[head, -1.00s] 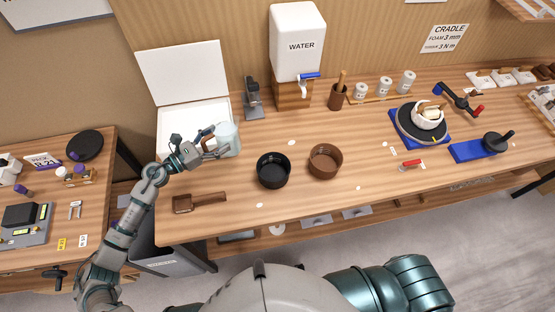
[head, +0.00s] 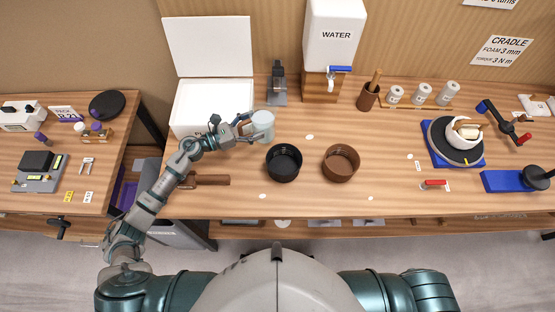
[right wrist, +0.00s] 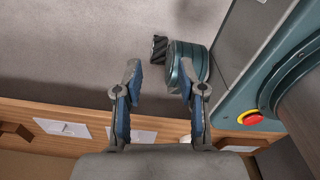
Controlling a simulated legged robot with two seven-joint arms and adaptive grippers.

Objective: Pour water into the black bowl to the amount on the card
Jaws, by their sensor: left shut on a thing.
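The black bowl (head: 284,163) stands upright on the bench, left of a brown bowl (head: 341,163). My left gripper (head: 248,130) is shut on a pale bluish cup (head: 263,124), behind and left of the black bowl and apart from it. Whether the cup touches the bench or holds water, I cannot tell. The white water tank (head: 333,38) with its blue tap (head: 340,69) stands at the back on a wooden block. My right gripper (right wrist: 159,78) is open and empty in the right wrist view, over the floor. A card with the water amount is not readable here.
A white open box (head: 212,100) and a grey stand (head: 277,85) are at the back left. A wooden-handled tool (head: 205,180) lies at the front left. A pestle cup (head: 368,96), white jars (head: 422,94) and a blue-based turntable (head: 455,142) stand right. The front middle is mostly clear.

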